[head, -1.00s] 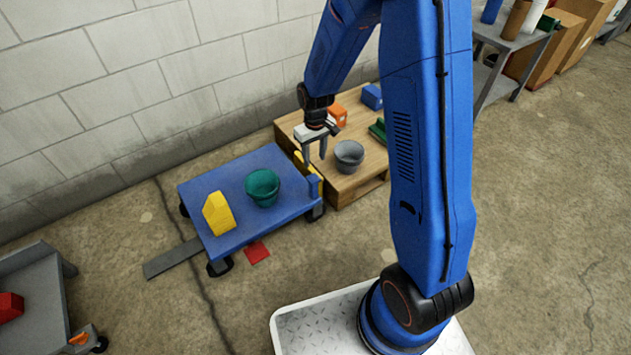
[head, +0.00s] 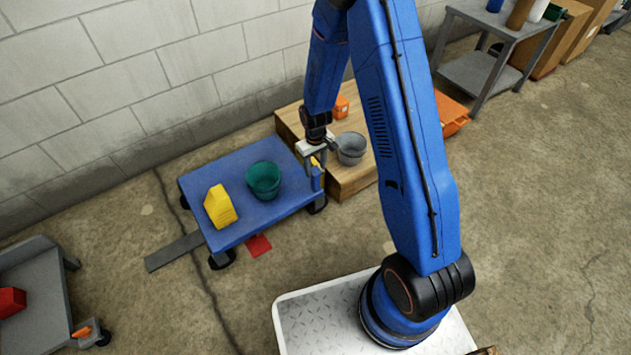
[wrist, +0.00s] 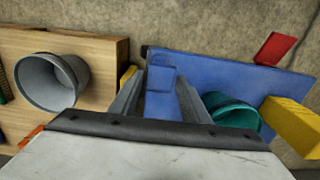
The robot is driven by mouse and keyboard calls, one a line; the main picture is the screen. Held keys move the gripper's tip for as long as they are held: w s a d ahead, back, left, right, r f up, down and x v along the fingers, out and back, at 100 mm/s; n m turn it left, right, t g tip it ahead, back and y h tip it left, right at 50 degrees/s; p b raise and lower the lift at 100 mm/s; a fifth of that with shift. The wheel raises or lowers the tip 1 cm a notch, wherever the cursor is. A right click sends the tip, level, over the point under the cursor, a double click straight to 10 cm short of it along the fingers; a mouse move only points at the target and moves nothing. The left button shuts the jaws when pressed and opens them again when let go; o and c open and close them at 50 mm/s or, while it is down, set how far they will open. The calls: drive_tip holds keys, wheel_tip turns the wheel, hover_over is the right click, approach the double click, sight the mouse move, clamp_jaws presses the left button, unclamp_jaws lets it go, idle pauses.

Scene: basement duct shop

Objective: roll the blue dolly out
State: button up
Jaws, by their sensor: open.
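The blue dolly (head: 225,167) stands on the floor near the block wall, with dark wheels at its corners. A green bucket (head: 263,180) and a yellow block (head: 219,206) sit on its deck. At its right end are an upright blue block (head: 317,177) and a yellow piece, partly hidden by my gripper. My gripper (head: 315,172) is open over this right end. In the wrist view its two fingers (wrist: 162,98) sit either side of the blue block (wrist: 161,78), with the deck below. I cannot tell whether they touch it.
A red piece (head: 258,246) lies on the floor by the dolly's front edge. A grey strip (head: 173,251) lies at its left. A grey cart (head: 40,290) is at left; open floor lies in front.

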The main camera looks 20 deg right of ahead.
sight(316, 181)
drive_tip(key=shift+f, duration=4.4)
drive_tip(key=shift+c, duration=0.3)
clamp_jaws()
